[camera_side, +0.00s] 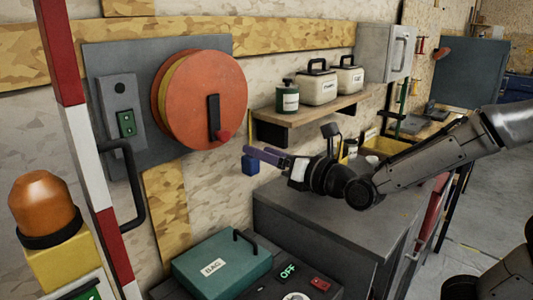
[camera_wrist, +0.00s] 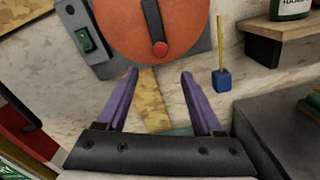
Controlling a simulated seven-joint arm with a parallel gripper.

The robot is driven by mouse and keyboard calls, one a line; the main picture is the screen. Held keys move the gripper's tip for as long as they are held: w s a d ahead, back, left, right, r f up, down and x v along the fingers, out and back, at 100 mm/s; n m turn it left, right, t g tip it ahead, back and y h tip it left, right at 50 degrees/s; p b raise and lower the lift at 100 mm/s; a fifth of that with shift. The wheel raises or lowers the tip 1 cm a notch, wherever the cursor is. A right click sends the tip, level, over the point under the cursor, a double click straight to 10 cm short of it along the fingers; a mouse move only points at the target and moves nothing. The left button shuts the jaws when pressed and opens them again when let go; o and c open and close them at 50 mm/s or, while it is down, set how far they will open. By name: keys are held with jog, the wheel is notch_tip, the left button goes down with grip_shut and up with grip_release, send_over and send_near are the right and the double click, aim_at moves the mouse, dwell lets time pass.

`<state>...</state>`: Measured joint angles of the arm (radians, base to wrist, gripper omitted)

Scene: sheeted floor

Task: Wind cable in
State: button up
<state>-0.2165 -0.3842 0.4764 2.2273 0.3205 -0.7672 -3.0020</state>
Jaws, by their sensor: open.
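The cable reel is a big orange disc (camera_side: 207,98) on a grey wall plate (camera_side: 100,65), with a yellowish band behind its face. A dark crank bar (camera_side: 213,113) on it points down to a red knob (camera_side: 223,136). In the wrist view the knob (camera_wrist: 160,49) shows just beyond my fingertips, between them in the picture.
A wooden shelf (camera_side: 310,116) with a bottle (camera_side: 287,98) and two canisters is right of the reel. A grey cabinet (camera_side: 330,222) stands below my arm. A teal case (camera_side: 220,268) lies at the front. A striped post (camera_side: 85,140) and orange beacon (camera_side: 45,205) stand left.

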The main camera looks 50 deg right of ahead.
aim_at(220, 120)
jog(key=shift+s, duration=0.25)
jog(key=shift+r+m, duration=0.1)
jog(key=shift+m, duration=0.3)
jog(key=c, duration=0.5)
jog(key=m, duration=0.1)
jog(key=d+m+h, duration=0.1)
jog(key=m, duration=0.1)
jog(key=r+m, duration=0.1)
jog(key=m, duration=0.1)
jog(key=shift+w+d+r+h, duration=0.1)
jog(key=shift+w+d+h, duration=0.15)
jog(key=shift+d+h, duration=0.05)
jog(key=c, duration=0.4)
jog(key=m, duration=0.2)
jog(key=a+m+h, duration=0.1)
jog(key=m, duration=0.2)
jog(key=r+m, duration=0.1)
jog(key=m, duration=0.1)
jog(key=shift+w+a+h, duration=0.15)
jog(key=shift+w+h, duration=0.15)
grip_shut()
jog(key=a+m+y, duration=0.1)
jog(key=a+m, duration=0.3)
jog(key=a, duration=0.4)
jog(key=w+d+f, duration=0.1)
jog(key=w+d, duration=0.3)
jog(key=w, duration=0.6)
jog(key=shift+d+f, duration=0.4)
